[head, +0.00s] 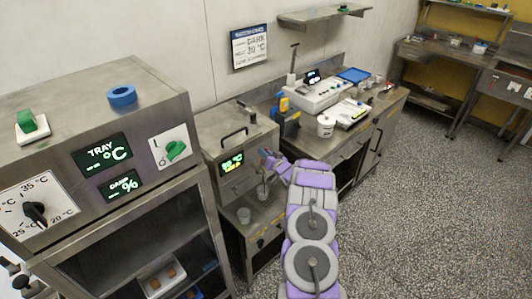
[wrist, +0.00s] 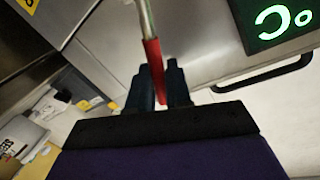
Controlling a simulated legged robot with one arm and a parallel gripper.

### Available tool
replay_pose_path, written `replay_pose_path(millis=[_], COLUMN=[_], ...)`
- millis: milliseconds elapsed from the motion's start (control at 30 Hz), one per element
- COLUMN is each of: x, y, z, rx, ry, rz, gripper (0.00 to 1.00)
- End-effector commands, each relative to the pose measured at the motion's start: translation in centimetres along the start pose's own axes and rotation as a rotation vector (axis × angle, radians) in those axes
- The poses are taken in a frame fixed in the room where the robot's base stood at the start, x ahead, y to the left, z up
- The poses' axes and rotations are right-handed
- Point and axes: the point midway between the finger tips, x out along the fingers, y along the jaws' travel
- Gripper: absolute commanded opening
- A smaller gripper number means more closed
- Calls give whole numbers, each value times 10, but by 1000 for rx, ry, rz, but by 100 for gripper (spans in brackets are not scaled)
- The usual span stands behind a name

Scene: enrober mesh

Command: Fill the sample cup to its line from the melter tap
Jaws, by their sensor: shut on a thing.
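The steel melter (head: 235,140) stands left of the middle in the head view, with a lit green display (head: 232,163) on its front. My gripper (head: 268,158) is at the right side of that front. In the wrist view, the dark fingers of my gripper (wrist: 160,88) are shut on the red grip of a metal lever (wrist: 153,62), which looks like the tap handle. A small clear cup (head: 244,215) stands on the ledge below the melter front. A small greyish shape (head: 262,191) is right of it, too small to make out. The cup's line and fill level cannot be seen.
A steel cabinet (head: 95,120) with a dial and displays stands close on the left. The speckled floor (head: 430,200) on the right is clear.

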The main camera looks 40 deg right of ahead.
Motion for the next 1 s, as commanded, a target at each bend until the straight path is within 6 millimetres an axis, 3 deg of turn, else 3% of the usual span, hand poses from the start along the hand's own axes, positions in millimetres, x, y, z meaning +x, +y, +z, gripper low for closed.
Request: replay_pose_path(millis=[67, 100, 233, 633, 1000], x=[0, 0, 0, -9, -66], y=[0, 0, 3, 3, 5], z=[2, 2, 1, 1, 0], rx=[2, 2, 5, 5, 8], ry=[-3, -4, -3, -4, -2], rz=[-2, -3, -5, -2, -1], gripper=[0, 23, 34, 34, 34])
